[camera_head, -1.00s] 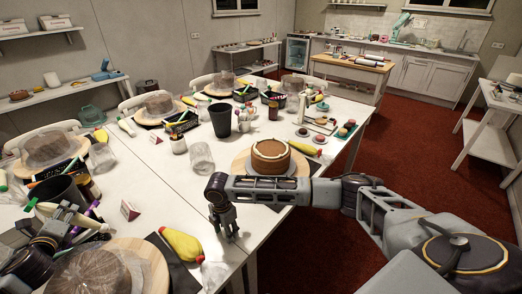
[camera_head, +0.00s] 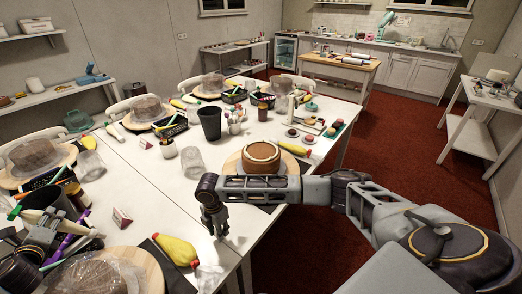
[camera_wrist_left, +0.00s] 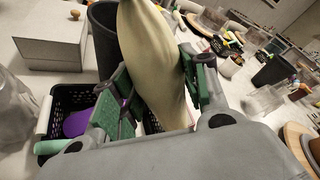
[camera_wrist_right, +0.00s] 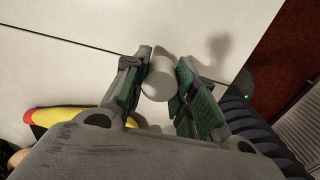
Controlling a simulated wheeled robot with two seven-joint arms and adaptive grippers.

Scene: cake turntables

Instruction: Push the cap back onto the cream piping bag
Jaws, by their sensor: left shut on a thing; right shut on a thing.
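My left gripper (camera_wrist_left: 158,88) is shut on the cream piping bag (camera_wrist_left: 150,45), a pale plump bag standing between its green pads in the left wrist view. In the head view the cream bag (camera_head: 47,221) shows at the lower left, lying across my left gripper (camera_head: 52,236). My right gripper (camera_wrist_right: 162,92) is shut on a small pale grey-white cylinder, which looks like the cap (camera_wrist_right: 159,79), above the bare white table. In the head view my right gripper (camera_head: 215,230) points down near the table's front edge, well right of the bag. I cannot make out the bag's tip.
A yellow piping bag (camera_head: 177,250) lies between my grippers. A wrapped cake on a board (camera_head: 157,272) is at the front left. A brown cake (camera_head: 261,158) stands behind my right arm. A dark pen basket (camera_wrist_left: 68,103) and a black cup (camera_wrist_left: 104,35) are close to my left gripper.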

